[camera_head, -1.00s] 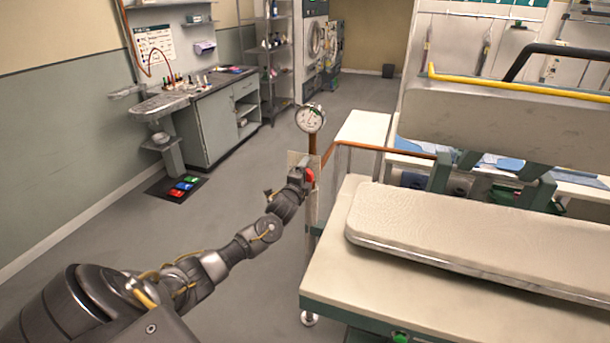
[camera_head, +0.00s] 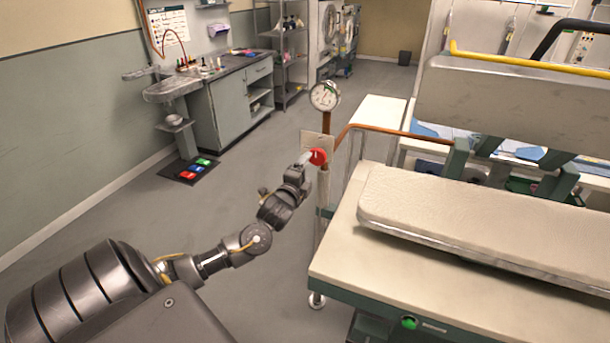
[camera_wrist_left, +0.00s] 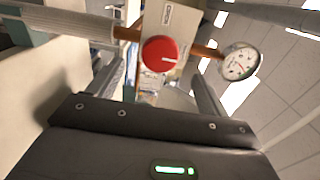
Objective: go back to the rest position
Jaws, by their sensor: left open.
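My left gripper (camera_head: 305,160) reaches out from the lower left in the head view, close to a red round valve knob (camera_head: 318,157) on an upright pipe. In the left wrist view, the two fingers of my left gripper (camera_wrist_left: 155,85) stand wide apart with nothing between them. The red knob (camera_wrist_left: 160,54) lies beyond the fingertips there, apart from them. My right gripper is in neither view.
A pressure gauge (camera_head: 325,96) tops the copper pipe beside the knob. A pressing table (camera_head: 340,262) with a padded board (camera_head: 480,222) fills the right. A grey cabinet (camera_head: 235,105) stands at the back left. Open floor (camera_head: 120,215) lies to the left.

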